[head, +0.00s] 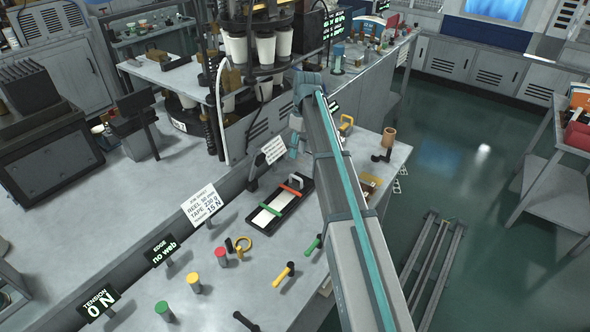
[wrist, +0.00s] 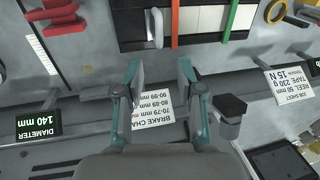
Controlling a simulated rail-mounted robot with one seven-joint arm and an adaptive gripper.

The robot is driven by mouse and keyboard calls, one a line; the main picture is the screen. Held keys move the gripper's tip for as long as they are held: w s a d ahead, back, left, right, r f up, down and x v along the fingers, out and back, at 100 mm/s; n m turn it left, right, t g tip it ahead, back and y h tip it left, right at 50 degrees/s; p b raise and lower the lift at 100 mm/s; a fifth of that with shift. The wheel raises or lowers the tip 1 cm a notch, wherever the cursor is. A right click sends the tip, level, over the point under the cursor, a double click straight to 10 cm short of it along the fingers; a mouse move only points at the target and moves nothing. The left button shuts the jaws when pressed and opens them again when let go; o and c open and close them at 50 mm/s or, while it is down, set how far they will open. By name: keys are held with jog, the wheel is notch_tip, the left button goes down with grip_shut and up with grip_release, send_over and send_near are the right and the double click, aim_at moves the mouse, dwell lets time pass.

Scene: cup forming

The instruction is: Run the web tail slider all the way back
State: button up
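A black tray (head: 299,203) with a pale strip on it lies on the bench below my arm. A red bar (head: 291,190) and a green bar (head: 271,210) cross the strip; I cannot tell from any label which part is the web tail slider. In the wrist view the tray (wrist: 131,30) is at the top, with the red bar (wrist: 174,22) and the green bar (wrist: 230,18) cut off by the edge. My gripper (wrist: 161,70) is open and empty, its two fingers apart just short of the tray in that view. In the head view the fingertips are hard to make out.
A brake chart card (wrist: 152,110) and a black block (wrist: 230,104) are close to my fingers. A job sheet sign (head: 202,205), a yellow ring (head: 243,244) and several coloured knobs stand left of the tray. The edge sign (head: 163,252) reads "no web".

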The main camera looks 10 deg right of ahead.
jog(key=p, duration=0.2)
send_over(290, 187)
jog(key=d, duration=0.2)
jog(key=f, duration=0.5)
jog(key=w+f, duration=0.1)
jog(key=f, duration=0.2)
jog(key=shift+f, duration=0.35)
jog(key=shift+s, duration=0.1)
grip_shut()
